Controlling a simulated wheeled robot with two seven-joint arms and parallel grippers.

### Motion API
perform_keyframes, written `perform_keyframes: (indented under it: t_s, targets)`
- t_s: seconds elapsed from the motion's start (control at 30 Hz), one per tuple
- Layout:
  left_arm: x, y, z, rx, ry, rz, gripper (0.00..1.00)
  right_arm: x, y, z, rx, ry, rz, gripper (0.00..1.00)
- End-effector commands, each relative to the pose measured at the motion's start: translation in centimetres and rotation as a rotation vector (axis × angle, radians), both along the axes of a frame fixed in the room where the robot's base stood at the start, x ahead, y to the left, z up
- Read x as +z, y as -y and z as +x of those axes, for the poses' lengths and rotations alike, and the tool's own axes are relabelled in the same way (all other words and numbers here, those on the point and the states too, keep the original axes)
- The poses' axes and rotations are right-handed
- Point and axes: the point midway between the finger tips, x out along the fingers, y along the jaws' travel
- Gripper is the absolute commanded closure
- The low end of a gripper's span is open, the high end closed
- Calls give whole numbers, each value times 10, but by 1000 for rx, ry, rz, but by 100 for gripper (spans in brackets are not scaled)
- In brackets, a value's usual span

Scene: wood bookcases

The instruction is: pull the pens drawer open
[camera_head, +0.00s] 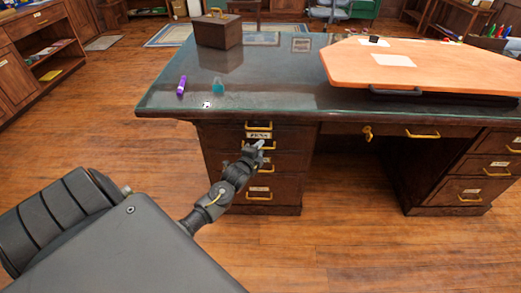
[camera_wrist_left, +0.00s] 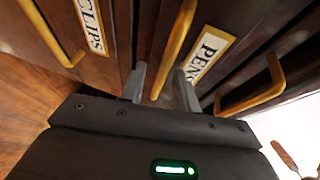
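The pens drawer is in the left pedestal of the desk, with its white PENS label (camera_head: 260,135) near the top of the drawer stack. The label also shows in the wrist view (camera_wrist_left: 212,52). Its yellow bar handle (camera_wrist_left: 176,45) sits just below the label. The drawer front looks flush with its neighbours. My left gripper (camera_head: 258,146) is at this handle. In the wrist view its two grey fingers (camera_wrist_left: 160,72) stand apart, with the handle passing between them. I cannot tell whether either finger touches it. My right gripper is not in view.
The drawer below is labelled CLIPS (camera_wrist_left: 91,25). Another yellow handle (camera_wrist_left: 260,90) is above the pens drawer. A purple marker (camera_head: 181,85), a teal object (camera_head: 217,86) and a wooden box (camera_head: 217,30) stand on the glass desktop. The floor before the drawers is clear.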

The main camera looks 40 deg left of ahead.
Motion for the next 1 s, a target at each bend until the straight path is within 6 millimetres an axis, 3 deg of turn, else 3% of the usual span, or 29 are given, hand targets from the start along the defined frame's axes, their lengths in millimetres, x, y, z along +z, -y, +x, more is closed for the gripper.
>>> perform_keyframes:
  t_s: [0.4,0.67,1.0]
  targets:
    - [-2,-3,10,0,0,-1,68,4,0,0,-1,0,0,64]
    - [-2,-2,10,0,0,-1,100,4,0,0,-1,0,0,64]
    - [-2,-2,9,0,-1,-1,100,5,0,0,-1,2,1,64]
